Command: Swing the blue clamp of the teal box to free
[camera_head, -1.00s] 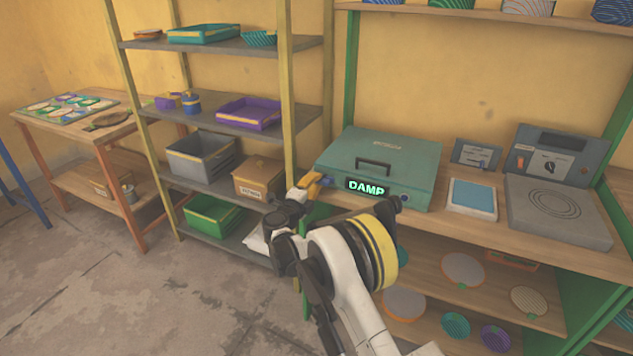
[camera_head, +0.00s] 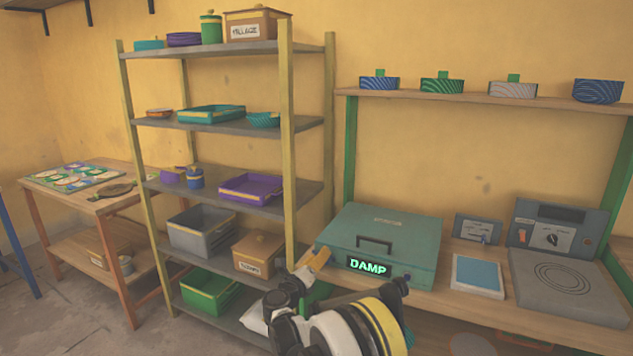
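The teal box (camera_head: 398,231) sits closed on the wooden bench. It has a dark handle on its front and a lit sign reading DAMP (camera_head: 368,266). A small dark blue piece (camera_head: 406,278) shows at the box's front right corner; I cannot tell whether it is the clamp. My gripper (camera_head: 316,260) is at the box's front left corner, with a tan-orange part up against or just before it. My wrist hides much of that corner, and contact is unclear. The fingers are too small and covered to show whether they are open.
A blue-topped pad (camera_head: 478,273), a small control box (camera_head: 477,230) and a grey plate machine (camera_head: 565,283) stand right of the teal box. A shelf rack (camera_head: 290,150) with trays and boxes stands close on the left. A shelf with patterned pots (camera_head: 441,84) hangs above.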

